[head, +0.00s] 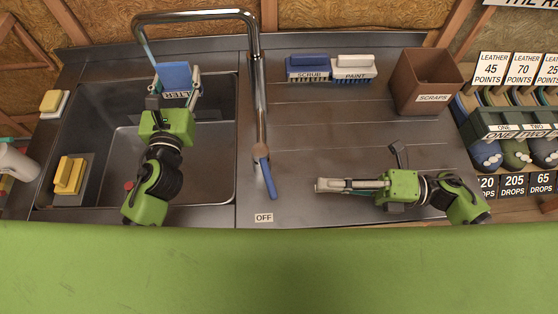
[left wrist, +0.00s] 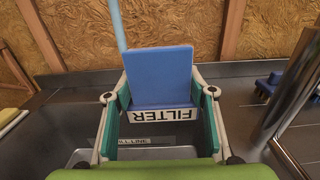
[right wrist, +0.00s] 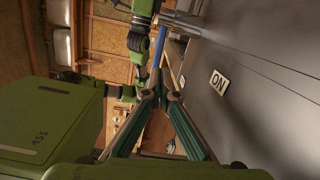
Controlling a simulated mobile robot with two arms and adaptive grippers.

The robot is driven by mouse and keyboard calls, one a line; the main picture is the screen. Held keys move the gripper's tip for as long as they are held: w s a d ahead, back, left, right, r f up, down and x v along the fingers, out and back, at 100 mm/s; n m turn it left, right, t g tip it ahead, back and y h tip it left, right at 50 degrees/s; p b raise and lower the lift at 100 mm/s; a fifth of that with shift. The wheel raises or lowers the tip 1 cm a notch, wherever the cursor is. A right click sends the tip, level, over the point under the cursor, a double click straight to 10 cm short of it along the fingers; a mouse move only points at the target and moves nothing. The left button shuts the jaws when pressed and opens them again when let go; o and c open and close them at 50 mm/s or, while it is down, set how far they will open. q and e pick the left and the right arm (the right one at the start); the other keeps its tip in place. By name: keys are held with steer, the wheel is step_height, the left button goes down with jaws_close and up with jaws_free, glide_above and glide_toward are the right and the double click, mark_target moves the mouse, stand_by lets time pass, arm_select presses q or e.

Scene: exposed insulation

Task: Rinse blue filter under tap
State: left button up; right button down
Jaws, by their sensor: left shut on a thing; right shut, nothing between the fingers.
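The blue filter (head: 174,76), with a white FILTER label, is held upright over the sink (head: 215,150) by my left gripper (head: 179,88). In the left wrist view the filter (left wrist: 160,75) sits between both fingers. The tap (head: 258,80) arches over the sink; a light blue water stream (head: 147,50) falls from its spout toward the filter's left top edge. I cannot tell whether it touches. The tap's blue lever (head: 268,178) points toward the front, near the OFF label (head: 264,217). My right gripper (head: 320,185) is shut and empty, right of the lever.
Scrub (head: 307,68) and paint (head: 353,69) brushes stand at the counter's back. A brown scraps bin (head: 425,82) is at right. Yellow sponges (head: 70,175) lie at the sink's left. Mid-counter is clear.

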steer(key=shift+w+d+f+n+g, duration=0.15)
steer(key=shift+w+n, duration=0.1)
steer(key=shift+n, duration=0.35)
steer(key=shift+w+d+r+n+g, duration=0.15)
steer(key=shift+w+n, duration=0.1)
steer(key=shift+n, duration=0.35)
steer(key=w+d+n+g, duration=0.1)
steer(key=n, duration=0.3)
steer(key=w+n+g, duration=0.1)
steer(key=n, duration=0.3)
steer(key=w+d+n+g, duration=0.1)
steer(key=n, duration=0.3)
steer(key=shift+w+d+f+g, duration=0.15)
steer(key=shift+w+d+g, duration=0.15)
steer(key=shift+g, duration=0.1)
steer(key=n, duration=0.1)
steer(key=n+g, duration=0.1)
steer(key=n, duration=0.1)
steer(key=w+d+n, duration=0.1)
steer(key=shift+d+r+n+h, duration=0.1)
steer(key=shift+r+n+h, duration=0.15)
steer(key=shift+n+h, duration=0.05)
steer(key=shift+n+g, duration=0.5)
glide_toward(266, 171)
steer(key=s+a, duration=0.2)
steer(key=a, duration=0.1)
steer(key=s+a, duration=0.2)
steer(key=shift+a+f, duration=0.15)
steer(key=shift+f, duration=0.25)
